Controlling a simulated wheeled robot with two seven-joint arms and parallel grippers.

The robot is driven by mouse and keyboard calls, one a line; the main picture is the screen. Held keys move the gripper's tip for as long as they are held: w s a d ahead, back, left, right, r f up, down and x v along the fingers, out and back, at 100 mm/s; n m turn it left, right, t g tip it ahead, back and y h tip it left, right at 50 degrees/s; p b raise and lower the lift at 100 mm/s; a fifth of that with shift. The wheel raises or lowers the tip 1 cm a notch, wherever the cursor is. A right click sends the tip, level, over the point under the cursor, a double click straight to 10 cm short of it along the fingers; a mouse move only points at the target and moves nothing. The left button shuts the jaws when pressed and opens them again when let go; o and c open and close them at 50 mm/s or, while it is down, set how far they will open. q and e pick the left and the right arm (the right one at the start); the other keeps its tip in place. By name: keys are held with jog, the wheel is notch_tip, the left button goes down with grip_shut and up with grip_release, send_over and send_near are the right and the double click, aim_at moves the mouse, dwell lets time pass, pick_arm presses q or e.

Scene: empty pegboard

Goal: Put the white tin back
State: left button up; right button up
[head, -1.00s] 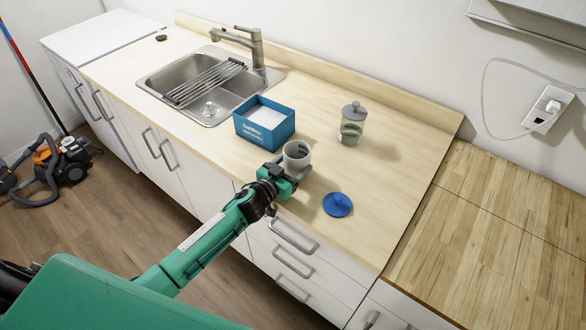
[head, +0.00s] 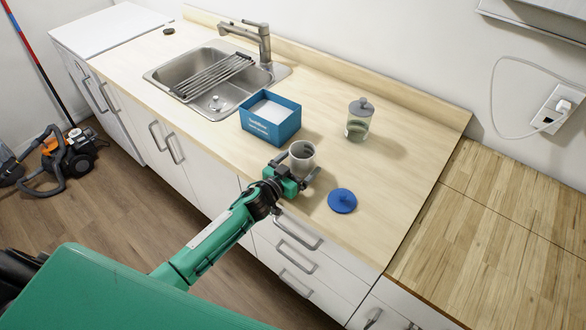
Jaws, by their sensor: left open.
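The white tin (head: 302,158) stands upright and open-topped on the wooden counter, near its front edge. My left gripper (head: 301,171) is at the tin from the front, with its open fingers on either side of the tin's lower part. Whether the fingers touch it cannot be told. A blue lid (head: 342,201) with a knob lies on the counter to the right of the gripper. My right gripper is not in view.
A blue box (head: 270,118) with white inside stands left of the tin. A glass jar with a grey lid (head: 359,120) stands behind, to the right. The sink (head: 215,88) is at the back left. The counter (head: 405,165) at right is clear.

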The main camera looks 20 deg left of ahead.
pick_arm(q)
jog(key=shift+s+a, duration=0.1)
jog(key=shift+s, duration=0.2)
jog(key=b+v, duration=0.2)
jog(key=v, duration=0.8)
jog(key=shift+b, duration=0.3)
jog(key=shift+s+a+r, duration=0.15)
jog(key=shift+s+a, duration=0.1)
jog(key=shift+s, duration=0.4)
